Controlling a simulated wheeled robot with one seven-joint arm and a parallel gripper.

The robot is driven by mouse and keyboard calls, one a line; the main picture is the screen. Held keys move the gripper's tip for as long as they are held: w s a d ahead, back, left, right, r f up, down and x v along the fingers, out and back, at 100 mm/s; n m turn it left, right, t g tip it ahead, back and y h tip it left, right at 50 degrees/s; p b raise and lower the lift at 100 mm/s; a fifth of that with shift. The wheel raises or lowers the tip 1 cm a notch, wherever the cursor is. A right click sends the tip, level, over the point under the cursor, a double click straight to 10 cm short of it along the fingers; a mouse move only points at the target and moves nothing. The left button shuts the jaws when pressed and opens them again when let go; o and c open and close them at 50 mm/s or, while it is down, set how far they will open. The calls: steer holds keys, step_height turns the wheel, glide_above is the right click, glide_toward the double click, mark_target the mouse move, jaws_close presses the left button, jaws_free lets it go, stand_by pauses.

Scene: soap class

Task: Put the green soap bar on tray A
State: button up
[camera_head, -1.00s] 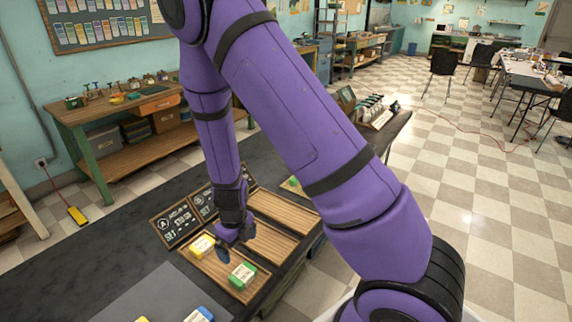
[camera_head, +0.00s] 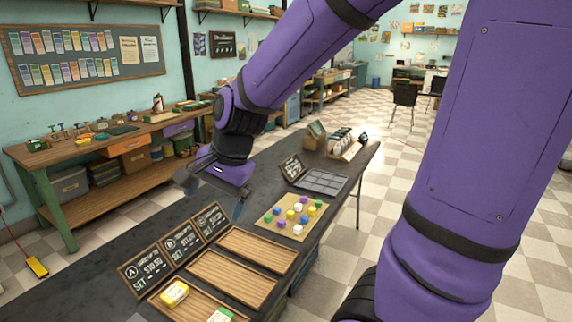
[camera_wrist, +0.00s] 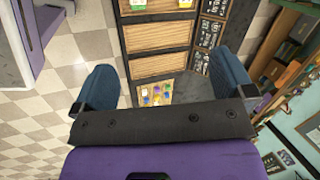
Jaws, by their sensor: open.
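The green soap bar (camera_head: 221,315) lies on tray A (camera_head: 197,304), at its right end, partly cut off by the bottom edge of the head view. A yellow bar (camera_head: 174,293) lies on the same wooden tray, nearer the A sign (camera_head: 143,271). My gripper (camera_head: 212,198) is open and empty, raised above the dark table beyond the signs, well apart from both bars. In the wrist view, my gripper's fingers (camera_wrist: 163,84) are spread wide with nothing between them. The green bar (camera_wrist: 137,4) shows at the top edge there.
Two empty wooden trays (camera_head: 231,278) and (camera_head: 257,249) stand beyond tray A, with B and C signs beside them. Farther along are a board of colourful cubes (camera_head: 294,214), a grey compartment tray (camera_head: 321,181) and a display rack (camera_head: 346,144). A side bench (camera_head: 95,150) stands left.

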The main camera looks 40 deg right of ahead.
steer(key=s+d+r+n+t+h, duration=0.1)
steer(key=s+d+r+n, duration=0.1)
steer(key=s+r+n, duration=0.3)
steer(key=s+d+r+n+t+h, duration=0.1)
steer(key=s+d+r+n, duration=0.2)
steer(key=s+n, duration=0.3)
steer(key=s+r, duration=0.1)
steer(key=s, duration=0.2)
steer(key=shift+d+r+n+h, duration=0.2)
steer(key=shift+r+n+h, duration=0.1)
steer(key=shift+r+n, duration=0.1)
